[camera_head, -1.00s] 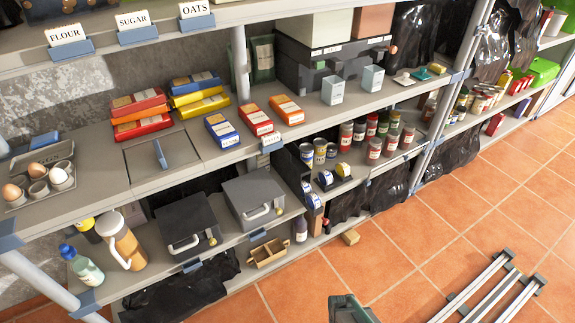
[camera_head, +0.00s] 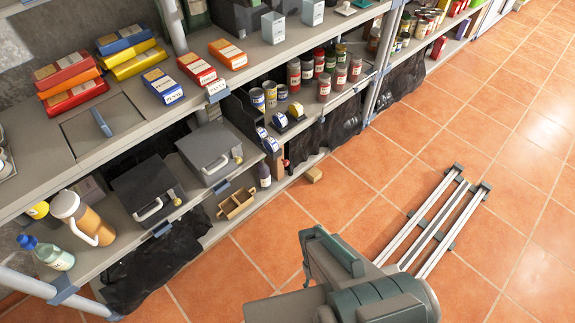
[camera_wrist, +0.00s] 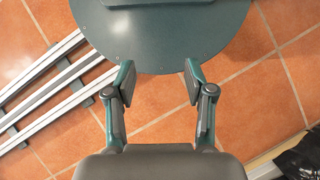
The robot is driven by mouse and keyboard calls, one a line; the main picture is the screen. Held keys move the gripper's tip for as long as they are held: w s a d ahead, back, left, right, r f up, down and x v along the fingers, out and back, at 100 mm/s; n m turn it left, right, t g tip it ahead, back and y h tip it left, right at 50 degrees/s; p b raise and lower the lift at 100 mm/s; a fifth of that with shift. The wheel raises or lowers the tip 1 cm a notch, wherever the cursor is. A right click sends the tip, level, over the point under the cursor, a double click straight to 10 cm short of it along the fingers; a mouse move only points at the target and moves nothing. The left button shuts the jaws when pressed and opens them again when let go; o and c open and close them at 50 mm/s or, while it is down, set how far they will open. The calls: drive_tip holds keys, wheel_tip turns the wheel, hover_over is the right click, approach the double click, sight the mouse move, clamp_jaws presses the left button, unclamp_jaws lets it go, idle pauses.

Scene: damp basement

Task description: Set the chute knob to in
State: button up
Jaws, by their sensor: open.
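No part is clearly marked as the chute knob, so I cannot tell which one it is. A black chute-like rack (camera_head: 238,112) stands under the upper shelf with cans and round blue-and-white items at its front. Two lidded boxes on the lower shelf, a grey box (camera_head: 205,147) and a dark box (camera_head: 142,185), each have a pale handle and a small brass-coloured piece at the front. My gripper (camera_wrist: 160,82) is open and empty in the wrist view, pointing over floor tiles and a round green part of my base. It is apart from the shelves.
A shelf hatch (camera_head: 102,122) has a blue bar handle. Coloured packets, cans and jars crowd the shelves. A wooden caddy (camera_head: 236,204) and a bottle (camera_head: 264,175) stand low down. The tiled floor (camera_head: 400,140) right of the shelves is largely clear.

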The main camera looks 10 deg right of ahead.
drive_tip(key=shift+c, duration=0.4)
drive_tip(key=shift+c, duration=1.2)
drive_tip(key=shift+w+d+f+b, duration=0.2)
drive_tip(key=shift+w+f+b, duration=0.05)
drive_tip(key=shift+w+b, duration=0.1)
drive_tip(key=c, duration=0.3)
drive_tip(key=w+m+t+b, duration=0.1)
drive_tip(key=w, duration=0.2)
drive_tip(key=w+d+m+t+y+b, duration=0.1)
drive_tip(key=w, duration=0.3)
drive_tip(key=w+d+r+m+t+b, duration=0.1)
drive_tip(key=w, duration=0.2)
drive_tip(key=shift+w+y, duration=0.2)
drive_tip(key=shift+y, duration=0.2)
clamp_jaws()
drive_tip(key=m+t+y+b, duration=0.3)
drive_tip(key=m+t+b, duration=1.05)
drive_tip(key=m, duration=1.35)
approach(285, 162)
wheel_tip(285, 162, down, 3)
drive_tip(key=s+d+g+b, duration=0.1)
drive_tip(key=s+d+g, duration=0.1)
drive_tip(key=w+a+f+b, duration=0.1)
drive_tip(key=w+a+f, duration=0.1)
drive_tip(key=w, duration=0.4)
drive_tip(key=shift+w+a+f, duration=0.2)
drive_tip(key=shift+a+f, duration=0.15)
drive_tip(key=shift+a, duration=0.3)
